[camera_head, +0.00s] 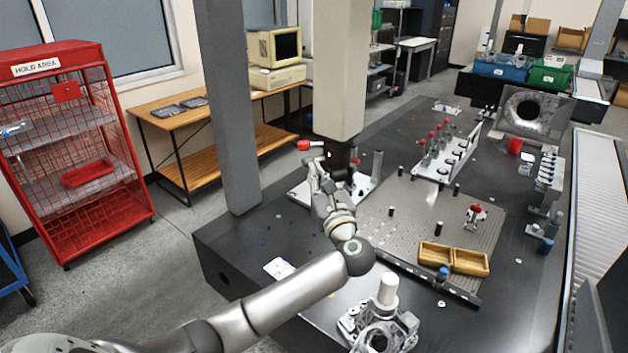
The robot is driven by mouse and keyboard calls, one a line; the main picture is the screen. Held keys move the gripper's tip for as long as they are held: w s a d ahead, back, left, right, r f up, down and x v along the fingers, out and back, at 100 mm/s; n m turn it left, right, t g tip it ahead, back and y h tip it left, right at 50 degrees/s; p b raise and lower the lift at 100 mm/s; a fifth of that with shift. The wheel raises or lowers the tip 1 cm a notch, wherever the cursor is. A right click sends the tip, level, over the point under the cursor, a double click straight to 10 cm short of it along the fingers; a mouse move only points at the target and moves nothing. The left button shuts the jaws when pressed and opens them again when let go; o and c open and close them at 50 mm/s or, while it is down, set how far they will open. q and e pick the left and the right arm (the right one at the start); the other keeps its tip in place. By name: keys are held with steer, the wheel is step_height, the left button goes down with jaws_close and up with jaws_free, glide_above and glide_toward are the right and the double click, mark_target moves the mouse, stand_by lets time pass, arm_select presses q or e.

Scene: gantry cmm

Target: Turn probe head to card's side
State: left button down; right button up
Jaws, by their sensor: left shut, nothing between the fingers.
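The dark probe head (341,157) hangs under the white vertical column (340,70) of the machine. A red knob (304,145) sticks out at its left. My left gripper (316,172) is shut, close to the front left of the probe head and just below the knob. I cannot tell whether it touches either. The gripper and wrist hide part of the probe head. A small white card (279,268) lies flat on the dark table (235,243), to the left of my forearm. My right gripper is out of view.
A grey upright post (232,110) stands left of the probe head. A rack of red-tipped probes (446,155) stands behind. A metal casting (380,330) sits at the front, near my forearm.

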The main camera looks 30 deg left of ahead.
arm_select(q)
steer(key=shift+a+m+t+h+b, duration=0.5)
steer(key=shift+a+t+h+b, duration=0.15)
steer(key=shift+a+b, duration=0.5)
steer(key=shift+w+f, duration=0.1)
